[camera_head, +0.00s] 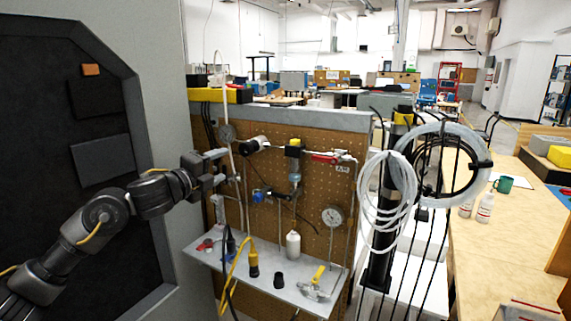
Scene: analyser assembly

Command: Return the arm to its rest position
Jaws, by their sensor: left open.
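My left arm comes in from the left and stretches across a dark panel toward the pegboard (265,185). My left gripper (219,167) is at the left edge of the pegboard, level with its upper half. Its two fingers point right and are apart. I see nothing held between them. A thin vertical tube passes close to the fingertips; I cannot tell whether they touch it. My right arm and gripper are not in view.
A grey shelf (262,283) below the gripper holds a white bottle (293,245), a yellow-black connector (253,258) and small fittings. Gauges, valves and pipes cover the pegboard. Coiled white hoses (388,190) hang to the right. A wooden table (500,250) stands farther right.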

